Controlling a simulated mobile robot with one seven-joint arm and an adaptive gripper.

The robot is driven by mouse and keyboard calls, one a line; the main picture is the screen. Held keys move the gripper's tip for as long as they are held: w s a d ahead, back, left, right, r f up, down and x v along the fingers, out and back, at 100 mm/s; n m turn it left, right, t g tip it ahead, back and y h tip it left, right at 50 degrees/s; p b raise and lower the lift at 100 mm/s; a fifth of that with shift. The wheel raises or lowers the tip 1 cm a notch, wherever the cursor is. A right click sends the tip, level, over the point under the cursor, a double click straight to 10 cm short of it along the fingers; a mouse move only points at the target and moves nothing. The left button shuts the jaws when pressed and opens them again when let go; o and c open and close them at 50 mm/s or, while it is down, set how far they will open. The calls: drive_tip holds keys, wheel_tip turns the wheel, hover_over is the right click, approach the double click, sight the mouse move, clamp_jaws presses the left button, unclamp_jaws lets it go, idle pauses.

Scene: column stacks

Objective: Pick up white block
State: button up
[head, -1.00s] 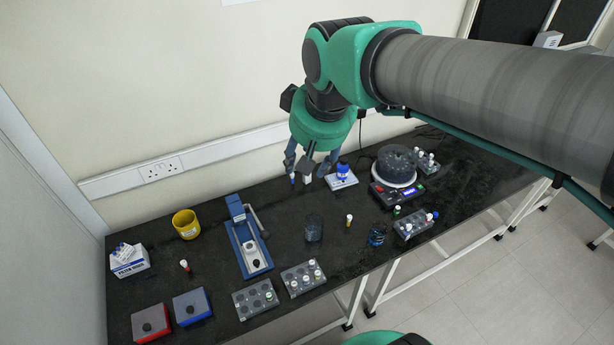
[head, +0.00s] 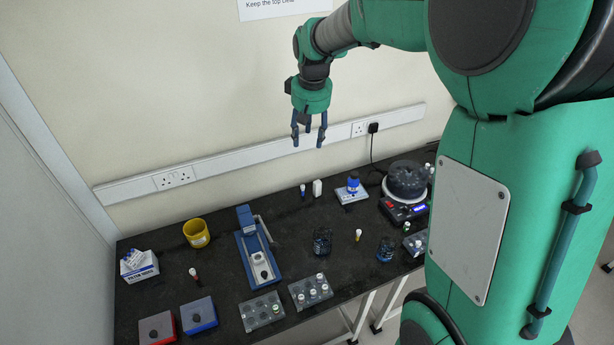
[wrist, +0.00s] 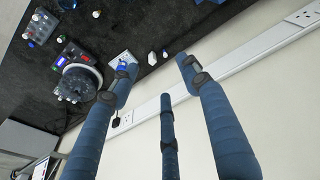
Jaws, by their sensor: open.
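The white block (head: 317,187) stands upright on the black bench near its back edge, just right of a small dark-blue-and-white vial (head: 303,190). It also shows small in the wrist view (wrist: 152,58), beyond the fingers. My gripper (head: 308,141) is open and empty, with its fingers pointing down. It hangs well above the block, in front of the wall. In the wrist view its blue fingers (wrist: 160,75) are spread apart with nothing between them.
A balance with a blue-capped bottle (head: 353,184) stands right of the block, with a round dark device (head: 407,180) beyond. A blue press-like stand (head: 258,255), a yellow cup (head: 196,233) and vial racks (head: 262,310) are left and in front. Wall trunking (head: 235,160) runs behind.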

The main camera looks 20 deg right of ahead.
drive_tip(key=w+d+f+g, duration=0.1)
drive_tip(key=w+d+f, duration=0.5)
drive_tip(key=w+f, duration=0.45)
drive_tip(key=g+p, duration=0.1)
hover_over(317, 182)
wheel_tip(317, 182, down, 15)
drive_tip(key=shift+w+d+n, duration=0.1)
drive_tip(key=shift+d+n, duration=0.05)
drive_tip(key=shift+n, duration=0.25)
drive_tip(key=shift+f, duration=0.15)
drive_tip(key=shift+f+b, duration=0.4)
drive_tip(key=shift+f, duration=3.75)
drive_tip(key=shift+f, duration=0.1)
drive_tip(key=shift+f+b, duration=0.35)
drive_tip(key=shift+f, duration=2.15)
drive_tip(key=c, duration=1)
